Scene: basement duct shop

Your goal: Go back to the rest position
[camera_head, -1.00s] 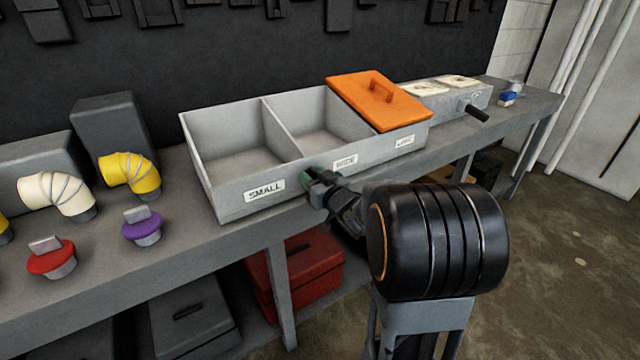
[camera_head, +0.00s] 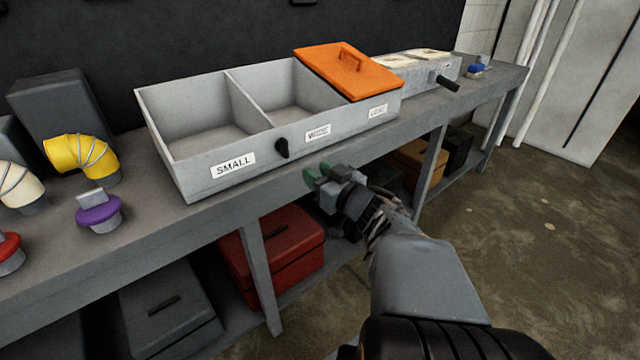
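My gripper (camera_head: 318,174) has green fingertips and hangs in front of the workbench, just right of and below a small black knob (camera_head: 281,148). The fingertips are a little apart with nothing visible between them. The knob is on the front wall of a grey three-part bin (camera_head: 190,178), between the SMALL label and the middle label. The gripper is clear of the knob and of the bin. My forearm reaches up from the lower right of the view.
An orange lid (camera_head: 345,75) covers the bin's right compartment; the other two look empty. Yellow (camera_head: 80,155) and cream (camera_head: 20,188) elbows and a purple-collared piece (camera_head: 99,212) stand at left. A red box (camera_head: 275,255) sits under the workbench (camera_head: 250,205). Floor at right is open.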

